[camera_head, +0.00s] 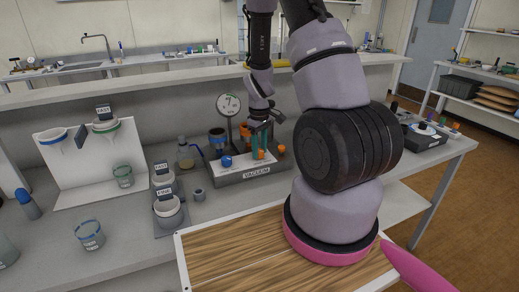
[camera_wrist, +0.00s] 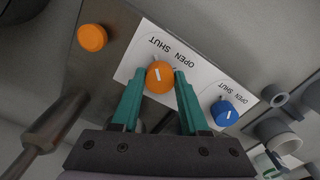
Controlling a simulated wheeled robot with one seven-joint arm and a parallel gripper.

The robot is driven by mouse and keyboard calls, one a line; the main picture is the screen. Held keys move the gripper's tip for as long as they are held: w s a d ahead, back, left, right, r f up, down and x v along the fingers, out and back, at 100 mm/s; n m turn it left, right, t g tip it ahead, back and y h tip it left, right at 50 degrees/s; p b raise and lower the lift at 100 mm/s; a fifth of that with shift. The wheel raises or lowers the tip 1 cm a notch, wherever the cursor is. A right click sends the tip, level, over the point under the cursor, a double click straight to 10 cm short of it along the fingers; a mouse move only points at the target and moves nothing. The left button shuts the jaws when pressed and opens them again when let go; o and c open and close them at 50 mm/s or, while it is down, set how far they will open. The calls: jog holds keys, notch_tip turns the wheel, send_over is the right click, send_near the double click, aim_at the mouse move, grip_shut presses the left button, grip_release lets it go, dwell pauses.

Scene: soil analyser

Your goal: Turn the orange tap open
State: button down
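The orange tap (camera_wrist: 160,75) is a round knob with a white line on a white label plate reading OPEN and SHUT. It also shows small in the head view (camera_head: 259,155), on the grey VACUUM box (camera_head: 252,175). My gripper (camera_wrist: 160,78) has its teal fingers apart, one on each side of the orange tap. Small gaps seem to show between fingertips and knob, though contact is hard to judge. In the head view my gripper (camera_head: 260,138) reaches down over the box. The white line points roughly up in the wrist view; which word it marks is unclear.
A blue tap (camera_wrist: 224,113) with its own OPEN and SHUT label sits close to my right finger. A plain orange knob (camera_wrist: 92,38) lies at upper left. A dial gauge (camera_head: 229,105) stands behind the box. A bottle (camera_head: 186,155) and cups (camera_head: 167,206) stand left.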

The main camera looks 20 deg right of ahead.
jog(key=shift+m, duration=0.3)
jog(key=m, duration=0.3)
jog(key=shift+m, duration=0.4)
jog(key=m, duration=0.4)
jog(key=shift+a+m, duration=0.1)
jog(key=shift+m, duration=0.2)
jog(key=m, duration=0.4)
jog(key=shift+w+m, duration=0.1)
jog(key=shift+m, duration=2.4)
jog(key=shift+c, duration=2)
grip_release()
